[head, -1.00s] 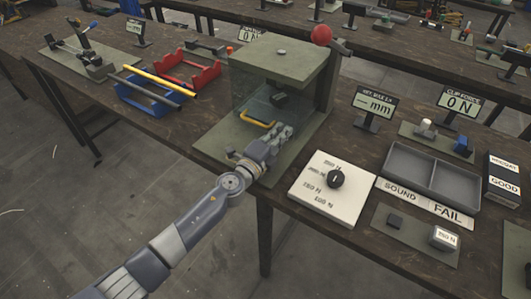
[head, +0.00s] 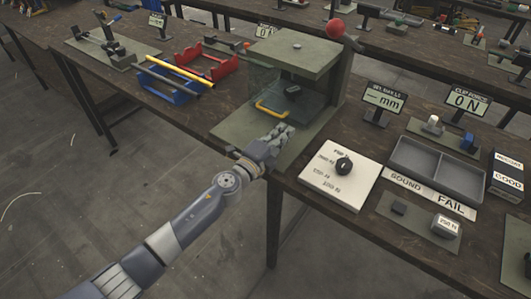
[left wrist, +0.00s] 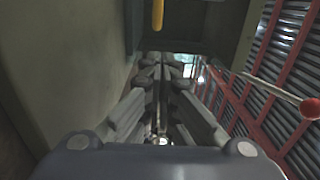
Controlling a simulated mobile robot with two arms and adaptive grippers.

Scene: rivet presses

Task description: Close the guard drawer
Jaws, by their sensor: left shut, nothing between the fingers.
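The guard drawer is a see-through box (head: 262,88) with a yellow handle (head: 270,109) at its front, under the top plate of the press (head: 310,57). I cannot tell exactly how far out it stands. My left gripper (head: 285,130) is shut and empty, low over the green base plate, in front and to the right of the handle and apart from it. In the left wrist view the shut fingers (left wrist: 161,72) point towards the press, and the yellow handle (left wrist: 158,14) shows at the top edge, beyond the tips. My right gripper is not in view.
A white dial panel (head: 341,176) lies right of the press, with grey trays (head: 437,170) beyond. A blue rack (head: 172,85) and a red rack (head: 208,66) stand to the left. A red ball knob (head: 335,28) tops the press. The base plate left of the gripper is bare.

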